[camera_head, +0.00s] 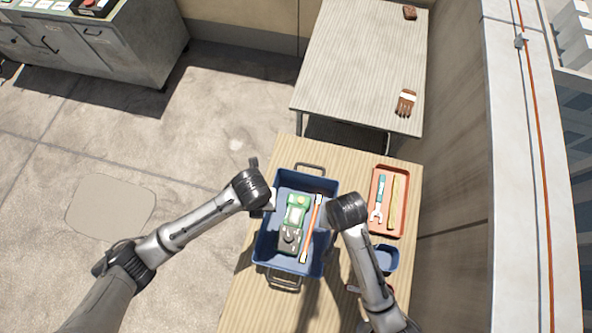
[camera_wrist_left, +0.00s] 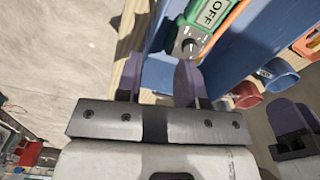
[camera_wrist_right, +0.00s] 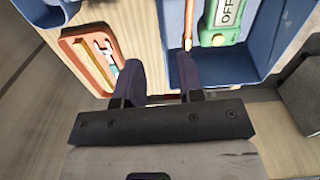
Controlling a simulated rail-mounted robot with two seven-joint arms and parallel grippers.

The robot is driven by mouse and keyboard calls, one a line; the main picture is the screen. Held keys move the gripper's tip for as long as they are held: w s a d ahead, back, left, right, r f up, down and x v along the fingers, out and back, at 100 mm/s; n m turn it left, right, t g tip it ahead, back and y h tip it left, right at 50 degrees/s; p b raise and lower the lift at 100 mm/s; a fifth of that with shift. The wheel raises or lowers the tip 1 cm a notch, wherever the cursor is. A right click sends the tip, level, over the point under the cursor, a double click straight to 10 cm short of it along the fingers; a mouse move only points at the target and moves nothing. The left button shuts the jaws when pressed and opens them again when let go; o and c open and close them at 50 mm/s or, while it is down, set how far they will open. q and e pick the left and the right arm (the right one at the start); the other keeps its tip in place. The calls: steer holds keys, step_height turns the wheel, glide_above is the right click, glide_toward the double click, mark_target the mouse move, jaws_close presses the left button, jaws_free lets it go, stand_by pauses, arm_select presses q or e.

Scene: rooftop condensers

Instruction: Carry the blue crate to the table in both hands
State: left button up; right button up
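The blue crate (camera_head: 262,246) stands on a light wooden bench (camera_head: 245,300), with a grey handle at its far and near ends. My left gripper (camera_head: 262,185) is at the crate's left wall, fingers apart; in the left wrist view (camera_wrist_left: 158,82) one finger is outside and one over the inside. My right gripper (camera_head: 335,220) is at the right wall, fingers apart on either side of it in the right wrist view (camera_wrist_right: 160,80). Contact with the walls cannot be told. The table (camera_head: 350,55) stands beyond the bench.
An orange tray (camera_head: 388,228) with tools and a small blue bin (camera_head: 385,258) sit right of the crate. A parapet wall (camera_head: 465,180) runs along the right.

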mark_target(269, 218)
arm_select(q)
steer(key=shift+w+m, duration=0.1)
steer(key=shift+m, duration=1)
arm_select(e)
steer(key=shift+m, duration=0.3)
arm_select(q)
steer(key=shift+r, duration=0.1)
arm_select(e)
steer(key=shift+w, duration=0.1)
